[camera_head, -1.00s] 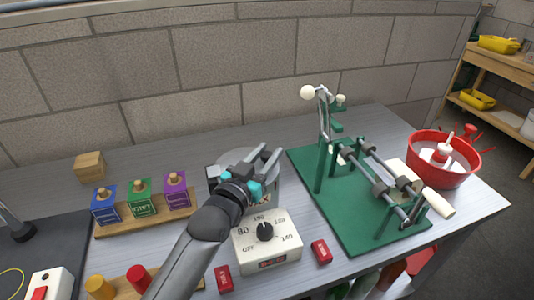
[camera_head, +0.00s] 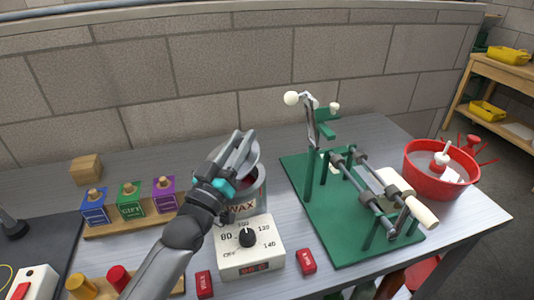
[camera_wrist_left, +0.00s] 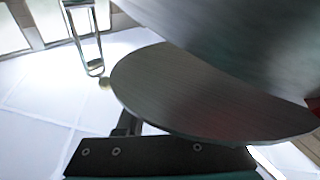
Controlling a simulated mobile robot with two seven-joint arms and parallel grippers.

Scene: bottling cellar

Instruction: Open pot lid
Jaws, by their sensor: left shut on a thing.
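The grey metal pot (camera_head: 256,202) labelled WAX stands on the bench behind the dial box. Its round grey lid (camera_head: 255,157) is tilted up toward the back, and dark red shows in the opening below it. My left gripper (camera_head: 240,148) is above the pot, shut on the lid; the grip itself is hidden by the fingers. In the left wrist view a tilted grey disc, seemingly the lid (camera_wrist_left: 200,95), lies just beyond the dark gripper part. A larger metal surface fills the top right there. My right gripper is not in view.
The white dial box (camera_head: 250,262) is in front of the pot, between red blocks (camera_head: 306,262). A green-based stand (camera_head: 340,225) with rollers is to the right, then a red bowl (camera_head: 440,175). A wooden rack (camera_head: 130,222) with colored blocks is left.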

